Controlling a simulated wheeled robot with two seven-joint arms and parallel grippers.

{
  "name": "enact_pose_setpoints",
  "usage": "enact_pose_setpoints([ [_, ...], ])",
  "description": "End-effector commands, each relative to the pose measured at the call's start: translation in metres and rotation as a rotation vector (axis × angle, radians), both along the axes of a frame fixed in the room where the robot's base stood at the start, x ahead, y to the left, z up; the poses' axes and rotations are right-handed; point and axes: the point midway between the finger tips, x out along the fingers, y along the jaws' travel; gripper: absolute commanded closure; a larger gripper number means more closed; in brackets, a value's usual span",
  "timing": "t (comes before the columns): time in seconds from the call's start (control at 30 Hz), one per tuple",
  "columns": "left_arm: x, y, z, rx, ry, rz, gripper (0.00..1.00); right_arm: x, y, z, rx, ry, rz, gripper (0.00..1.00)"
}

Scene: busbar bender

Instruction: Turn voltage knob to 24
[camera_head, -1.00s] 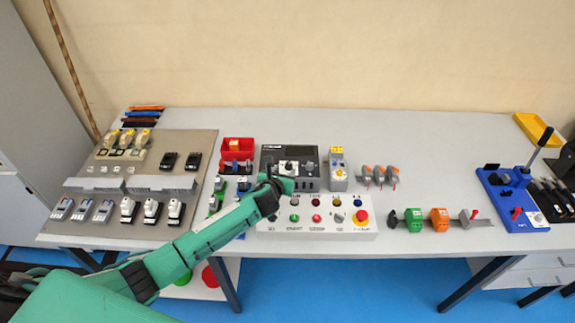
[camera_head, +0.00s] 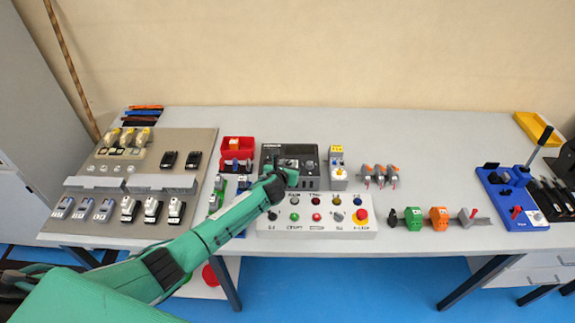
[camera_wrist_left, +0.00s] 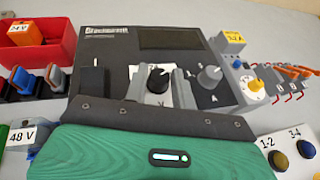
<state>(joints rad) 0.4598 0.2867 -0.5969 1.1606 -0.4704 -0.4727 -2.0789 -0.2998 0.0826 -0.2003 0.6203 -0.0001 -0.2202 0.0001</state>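The voltage knob (camera_wrist_left: 158,78) is black with a white pointer mark and sits on a white patch marked V. It is on the front of a dark power supply (camera_wrist_left: 105,58), which stands mid-table in the head view (camera_head: 270,152). My left gripper (camera_wrist_left: 160,86) has one grey finger on each side of the knob, spread open. I cannot tell whether the fingers touch it. In the head view my left gripper (camera_head: 290,174) is over the power supply's front and hides the knob. A grey knob (camera_wrist_left: 210,76) marked A is to its right. My right gripper is not in view.
A white button panel (camera_head: 318,226) lies in front of the power supply. A red bin (camera_head: 238,146) stands to its left, and a grey device (camera_head: 337,172) with a yellow label to its right. Bare table (camera_head: 440,160) shows further right.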

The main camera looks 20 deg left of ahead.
Motion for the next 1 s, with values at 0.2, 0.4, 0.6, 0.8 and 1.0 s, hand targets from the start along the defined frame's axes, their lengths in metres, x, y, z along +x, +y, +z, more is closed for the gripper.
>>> enact_pose_setpoints([
  [0.2, 0.000, 0.000, 0.000, 0.000, 0.000, 0.000, 0.99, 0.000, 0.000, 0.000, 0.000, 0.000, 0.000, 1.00],
  [0.4, 0.000, -0.002, -0.001, -0.002, 0.000, 0.026, 0.99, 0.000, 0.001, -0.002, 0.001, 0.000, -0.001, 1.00],
  [0.6, 0.000, -0.004, -0.001, -0.002, -0.001, 0.119, 0.99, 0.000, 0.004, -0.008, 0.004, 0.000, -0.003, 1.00],
  [0.8, 0.002, -0.006, -0.001, -0.003, -0.002, 0.280, 0.99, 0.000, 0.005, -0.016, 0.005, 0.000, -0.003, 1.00],
  [1.0, 0.003, -0.009, -0.001, -0.003, -0.002, 0.471, 0.99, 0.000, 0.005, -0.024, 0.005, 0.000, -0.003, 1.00],
])
